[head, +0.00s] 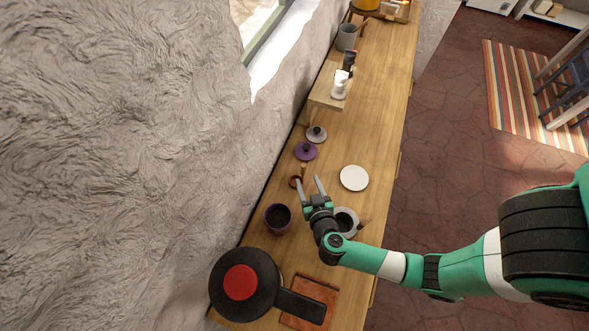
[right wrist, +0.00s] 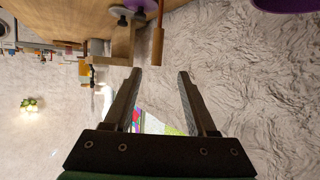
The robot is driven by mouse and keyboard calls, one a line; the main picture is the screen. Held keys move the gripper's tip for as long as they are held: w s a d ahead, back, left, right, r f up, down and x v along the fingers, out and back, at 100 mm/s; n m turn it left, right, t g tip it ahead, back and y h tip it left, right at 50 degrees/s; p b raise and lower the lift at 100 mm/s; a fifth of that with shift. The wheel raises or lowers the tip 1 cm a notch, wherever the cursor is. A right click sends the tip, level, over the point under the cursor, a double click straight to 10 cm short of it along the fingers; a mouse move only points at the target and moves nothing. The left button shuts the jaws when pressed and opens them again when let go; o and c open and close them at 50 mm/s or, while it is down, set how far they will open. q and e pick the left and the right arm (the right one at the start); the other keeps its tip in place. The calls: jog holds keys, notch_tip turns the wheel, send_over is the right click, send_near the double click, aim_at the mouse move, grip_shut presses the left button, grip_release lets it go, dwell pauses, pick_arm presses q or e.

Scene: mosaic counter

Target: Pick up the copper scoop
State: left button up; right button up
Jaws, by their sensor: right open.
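The copper scoop (head: 295,182) is a small reddish-brown bowl with a short wooden handle, lying on the wooden counter near the wall. In the right wrist view, a wooden handle (right wrist: 157,45), apparently the scoop's, shows just beyond the fingertips; its bowl is not clear there. My right gripper (head: 310,186) is open and empty, its fingers beside the scoop on the right in the head view. In the right wrist view the open jaws (right wrist: 160,74) have nothing between them. My left gripper is not in view.
A purple pot (head: 278,217) and a grey pot (head: 346,221) flank my right gripper. A purple lid (head: 306,151), a grey lid (head: 316,133) and a white plate (head: 354,178) lie farther along. The rough wall (head: 150,150) borders the counter.

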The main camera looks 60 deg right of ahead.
aim_at(303, 169)
jog(key=b+x, duration=0.2)
jog(key=x, duration=0.3)
jog(key=shift+w+d+f, duration=0.1)
jog(key=shift+d+f, duration=0.1)
jog(key=shift+f, duration=0.05)
jog(key=shift+w+d, duration=0.3)
jog(key=b+x, duration=0.2)
jog(key=x, duration=0.3)
jog(key=shift+s+d+r, duration=0.1)
jog(key=shift+d, duration=0.15)
jog(key=shift+c, duration=0.4)
grip_shut()
